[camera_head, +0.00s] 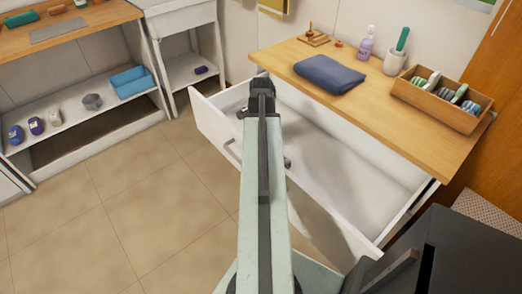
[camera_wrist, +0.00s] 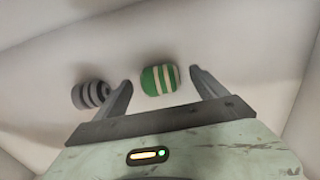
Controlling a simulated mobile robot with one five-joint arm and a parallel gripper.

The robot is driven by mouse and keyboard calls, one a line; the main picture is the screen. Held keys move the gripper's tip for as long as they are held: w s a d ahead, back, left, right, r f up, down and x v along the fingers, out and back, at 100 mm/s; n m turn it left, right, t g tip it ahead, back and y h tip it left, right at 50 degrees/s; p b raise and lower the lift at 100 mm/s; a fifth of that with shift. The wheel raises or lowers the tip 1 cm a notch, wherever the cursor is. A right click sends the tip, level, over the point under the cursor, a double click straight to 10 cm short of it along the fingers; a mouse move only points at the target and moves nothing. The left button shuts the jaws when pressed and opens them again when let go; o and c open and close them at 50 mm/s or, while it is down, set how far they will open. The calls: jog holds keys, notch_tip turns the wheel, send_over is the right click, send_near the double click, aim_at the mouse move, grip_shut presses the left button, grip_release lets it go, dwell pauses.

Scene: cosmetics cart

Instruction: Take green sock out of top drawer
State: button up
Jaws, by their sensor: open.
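The green sock (camera_wrist: 152,82), rolled up with cream stripes, lies on the white floor of the drawer in the wrist view. My gripper (camera_wrist: 162,79) is open, with one finger to either side of the sock in the picture. I cannot tell whether the fingers touch it. In the head view my gripper (camera_head: 262,84) is over the pulled-out top drawer (camera_head: 345,172), and the green sock is hidden there behind my arm.
A grey-and-black striped sock (camera_wrist: 90,95) lies just left of the left finger. The wooden top (camera_head: 410,108) above the drawer holds a folded blue towel (camera_head: 328,74), a wooden box (camera_head: 433,105) of rolled items and a lotion bottle (camera_head: 366,44). The drawer's right part is empty.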

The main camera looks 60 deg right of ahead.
jog(key=shift+f+b, duration=0.3)
jog(key=shift+f, duration=0.65)
jog(key=shift+r, duration=0.2)
jog(key=c, duration=1.4)
notch_tip(320, 180, up, 10)
jog(key=p, duration=1)
jog(key=shift+r+p, duration=0.15)
jog(key=shift+p, duration=0.2)
